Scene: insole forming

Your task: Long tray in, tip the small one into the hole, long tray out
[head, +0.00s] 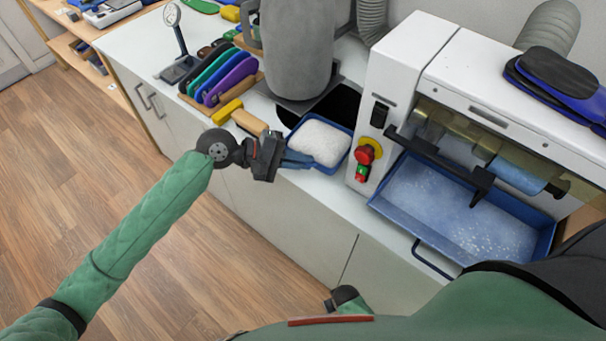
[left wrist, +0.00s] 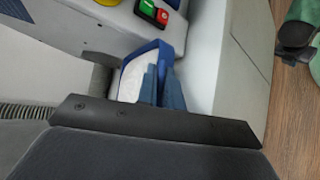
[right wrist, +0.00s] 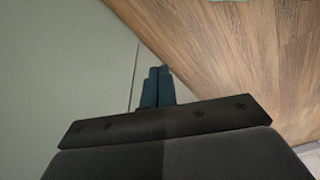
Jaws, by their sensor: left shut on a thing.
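The small blue tray (head: 343,160), heaped with white granules (head: 320,139), is at the counter's front edge beside the dark hole (head: 338,106). It looks level; whether it touches the counter I cannot tell. My left gripper (head: 298,160) is shut on its left front rim; the left wrist view shows the fingers (left wrist: 163,88) at the tray's blue wall. The long blue tray (head: 548,243) sits under the white machine, its floor dusted with white, with a dark handle in front. My right gripper (right wrist: 157,86) is shut and empty, over the floor by the cabinet front.
The white machine (head: 410,70) with red and green buttons (head: 364,160) stands right of the small tray. A grey cylinder (head: 297,45) stands behind the hole. A rack of coloured insoles (head: 225,80) and a yellow-and-wood handled tool (head: 240,117) lie left.

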